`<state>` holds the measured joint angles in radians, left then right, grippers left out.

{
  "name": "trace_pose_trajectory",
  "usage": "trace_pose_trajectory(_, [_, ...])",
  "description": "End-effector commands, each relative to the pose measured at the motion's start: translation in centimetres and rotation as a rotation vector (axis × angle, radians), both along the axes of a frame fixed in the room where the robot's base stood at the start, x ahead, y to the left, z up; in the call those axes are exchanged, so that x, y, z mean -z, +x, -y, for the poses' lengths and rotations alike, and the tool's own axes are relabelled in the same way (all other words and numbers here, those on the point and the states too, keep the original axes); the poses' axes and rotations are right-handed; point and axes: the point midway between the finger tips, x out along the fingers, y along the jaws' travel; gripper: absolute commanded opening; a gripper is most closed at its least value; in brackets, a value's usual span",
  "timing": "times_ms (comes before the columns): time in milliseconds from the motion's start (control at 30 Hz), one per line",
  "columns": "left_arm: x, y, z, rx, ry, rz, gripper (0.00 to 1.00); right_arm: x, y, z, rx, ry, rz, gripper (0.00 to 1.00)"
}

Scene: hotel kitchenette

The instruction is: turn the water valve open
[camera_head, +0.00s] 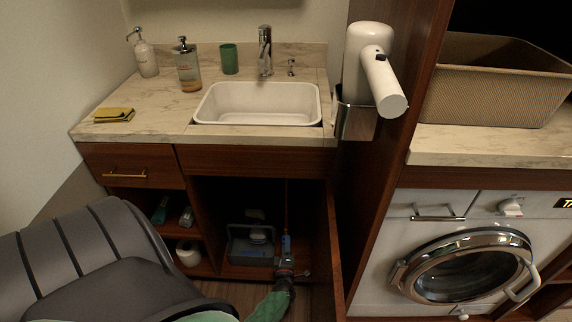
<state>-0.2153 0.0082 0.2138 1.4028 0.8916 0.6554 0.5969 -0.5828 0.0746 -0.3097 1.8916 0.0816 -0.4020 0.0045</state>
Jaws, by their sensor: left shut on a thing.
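The open cabinet under the sink holds a thin reddish upright pipe (286,205). A small blue part of the water valve (286,243) shows low on this pipe. My left gripper (285,262) reaches into the front of the cabinet from below and is shut on the valve, just under the blue part. The fingers hide much of the valve, so its handle angle cannot be told. My right gripper is not in view.
A grey caddy (240,250) stands left of the valve, close to my gripper. The open cabinet door (335,255) stands on the right. Shelves with small items and a white roll (188,254) are left. Above are the sink (258,103) and counter; a washing machine (465,265) is far right.

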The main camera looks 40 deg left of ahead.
Motion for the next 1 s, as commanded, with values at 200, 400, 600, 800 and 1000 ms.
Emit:
trace_pose_trajectory(200, [-0.1,0.2,0.1,0.002,0.002,0.0,0.11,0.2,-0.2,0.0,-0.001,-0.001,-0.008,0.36])
trace_pose_trajectory(400, [-0.1,0.2,0.1,0.002,0.002,0.0,0.37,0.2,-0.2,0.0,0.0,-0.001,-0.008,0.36])
trace_pose_trajectory(600, [-0.1,0.1,0.1,0.001,0.001,0.0,0.55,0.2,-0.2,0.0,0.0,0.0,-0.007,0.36])
trace_pose_trajectory(800, [0.0,0.0,0.1,0.001,0.001,-0.001,0.55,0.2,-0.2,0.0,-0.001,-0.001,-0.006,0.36])
trace_pose_trajectory(1000, [0.2,-0.9,0.8,0.001,0.001,-0.002,0.55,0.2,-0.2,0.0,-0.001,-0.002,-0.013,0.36])
